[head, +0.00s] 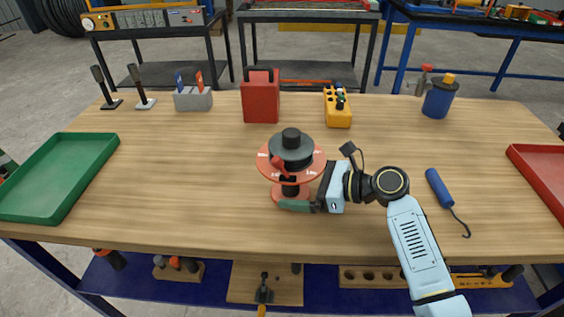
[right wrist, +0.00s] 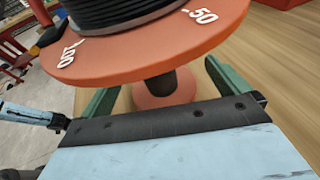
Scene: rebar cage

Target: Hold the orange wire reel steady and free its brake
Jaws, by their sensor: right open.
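The orange wire reel (head: 315,168) stands upright near the middle of the table. It has a dark wire coil, a black top knob and a lower orange base. A red lever (head: 279,165), seemingly the brake, sits on its near side. My right gripper (head: 300,194) is open, low at the reel's near right side. In the right wrist view, the reel's orange flange (right wrist: 150,62) spans above the open green fingers (right wrist: 165,88). The dark post and orange base show between them, with visible gaps on both sides. My left gripper is not in view.
A green tray (head: 101,155) lies left and a red tray (head: 540,170) right. A red box (head: 261,98), yellow holder (head: 338,112), grey holder (head: 193,101) and blue can (head: 438,100) stand behind. A blue-handled tool (head: 438,187) lies right of my arm. The table left of the reel is clear.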

